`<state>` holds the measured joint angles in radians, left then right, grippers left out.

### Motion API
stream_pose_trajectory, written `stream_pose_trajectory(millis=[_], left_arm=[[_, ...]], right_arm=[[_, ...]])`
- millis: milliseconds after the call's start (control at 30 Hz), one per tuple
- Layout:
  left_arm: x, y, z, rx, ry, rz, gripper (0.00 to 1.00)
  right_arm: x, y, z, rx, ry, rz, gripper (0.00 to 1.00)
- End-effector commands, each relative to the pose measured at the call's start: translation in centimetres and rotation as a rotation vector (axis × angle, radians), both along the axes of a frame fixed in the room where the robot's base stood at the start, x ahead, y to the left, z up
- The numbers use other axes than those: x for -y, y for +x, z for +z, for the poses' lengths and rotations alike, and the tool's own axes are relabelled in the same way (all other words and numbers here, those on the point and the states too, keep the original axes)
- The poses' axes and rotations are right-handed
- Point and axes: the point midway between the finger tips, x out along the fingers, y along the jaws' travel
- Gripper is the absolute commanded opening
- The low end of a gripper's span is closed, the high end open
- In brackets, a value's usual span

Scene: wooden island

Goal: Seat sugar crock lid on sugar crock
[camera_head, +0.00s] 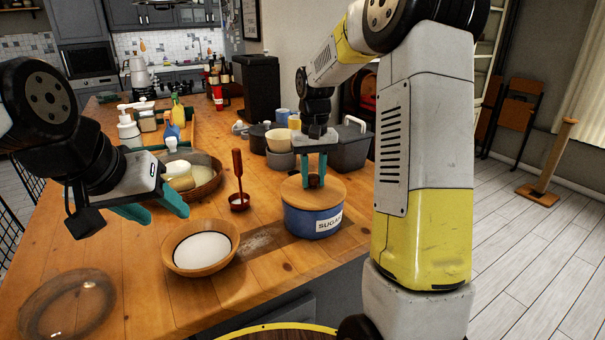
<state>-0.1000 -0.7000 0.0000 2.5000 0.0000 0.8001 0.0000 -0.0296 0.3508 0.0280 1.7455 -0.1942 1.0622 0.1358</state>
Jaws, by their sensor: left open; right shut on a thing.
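The sugar crock (314,220) is a blue pot with a white SUGAR label, standing upright near the island's right edge. The round wooden sugar crock lid (328,193) sits over its mouth and looks level; I cannot tell whether it is fully seated. My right gripper (314,183) points down from above and is shut on the lid's knob, which its fingers mostly hide. My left gripper (162,209) is open and empty, over the island to the left, behind and left of the wooden bowl.
A wooden bowl (178,266) of white contents stands left of the crock. A wooden-handled scoop (238,180) stands behind it. A glass dish (65,305) is at front left. A larger bowl (213,186), cups and a grey bin (349,146) are farther back.

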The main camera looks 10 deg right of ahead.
Motion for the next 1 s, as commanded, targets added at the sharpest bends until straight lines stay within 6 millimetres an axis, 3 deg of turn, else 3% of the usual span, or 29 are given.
stream_pose_trajectory(millis=[767, 800, 900, 1000], left_arm=[[0.0, 0.0, 0.0, 0.0, 0.0, 0.0, 0.51], [0.0, 0.0, 0.0, 0.0, 0.0, 0.0, 0.51], [0.0, 0.0, 0.0, 0.0, 0.0, 0.0, 0.51], [0.0, 0.0, 0.0, 0.0, 0.0, 0.0, 0.51]], right_arm=[[0.0, 0.01, -0.7, 0.0, 0.0, 0.0, 0.0], [0.0, 0.01, -0.7, 0.0, 0.0, 0.0, 0.37], [0.0, 0.01, -0.71, 0.0, 0.0, 0.0, 0.55], [0.0, 0.01, -0.71, 0.0, 0.0, 0.0, 0.55]])
